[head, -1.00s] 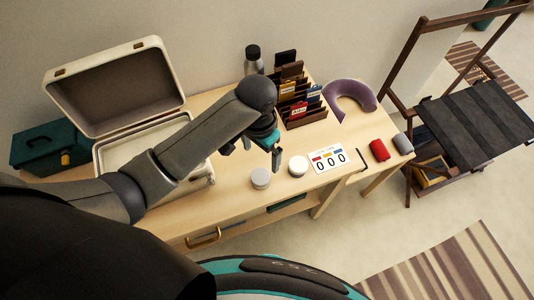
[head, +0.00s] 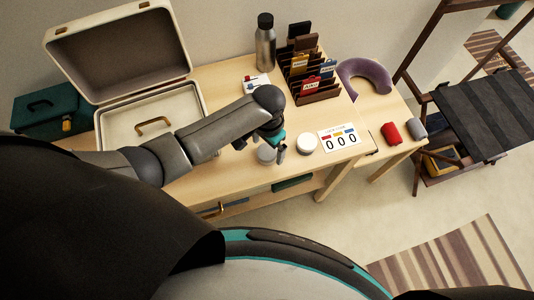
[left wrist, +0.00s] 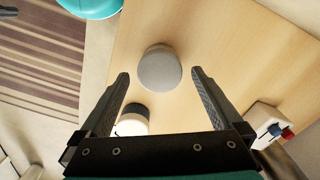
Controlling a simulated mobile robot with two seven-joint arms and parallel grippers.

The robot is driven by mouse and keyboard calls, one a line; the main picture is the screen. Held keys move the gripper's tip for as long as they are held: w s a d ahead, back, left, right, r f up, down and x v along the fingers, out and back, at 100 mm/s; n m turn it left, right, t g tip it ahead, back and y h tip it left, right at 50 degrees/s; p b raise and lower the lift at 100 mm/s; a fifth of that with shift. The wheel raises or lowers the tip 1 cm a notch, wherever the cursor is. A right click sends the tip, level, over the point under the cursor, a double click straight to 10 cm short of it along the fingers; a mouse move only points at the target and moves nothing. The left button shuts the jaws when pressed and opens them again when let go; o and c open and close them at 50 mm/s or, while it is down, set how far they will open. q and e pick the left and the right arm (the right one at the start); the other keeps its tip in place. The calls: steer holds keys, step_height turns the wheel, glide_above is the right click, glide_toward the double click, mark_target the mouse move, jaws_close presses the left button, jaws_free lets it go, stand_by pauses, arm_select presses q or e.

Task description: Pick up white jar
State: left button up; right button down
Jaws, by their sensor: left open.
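The left jar (head: 266,156) is partly hidden by my left gripper (head: 279,149) in the head view. The right jar (head: 307,144) is in full view beside the score card. My left gripper is open and empty, pointing down over the left jar. In the left wrist view a jar with a grey-looking round top (left wrist: 159,68) appears between and just beyond the fingertips. The other jar (left wrist: 132,121) shows by the left finger, partly cut off by the gripper. My right gripper is not in view.
An open cream suitcase (head: 101,130) is on the left, with a teal box (head: 45,112). Behind are a steel bottle (head: 265,48), a card rack (head: 318,97) and a purple neck pillow (head: 364,78). A score card (head: 340,140) lies right of the jars.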

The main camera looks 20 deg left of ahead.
arm_select(q)
step_height(320, 180, down, 3)
steer(key=shift+r+b, duration=0.15)
steer(key=shift+b, duration=0.15)
steer(key=shift+c, duration=0.5)
steer(key=c, duration=1.3)
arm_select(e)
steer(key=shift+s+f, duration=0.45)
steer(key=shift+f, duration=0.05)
arm_select(q)
steer(key=shift+r, duration=0.1)
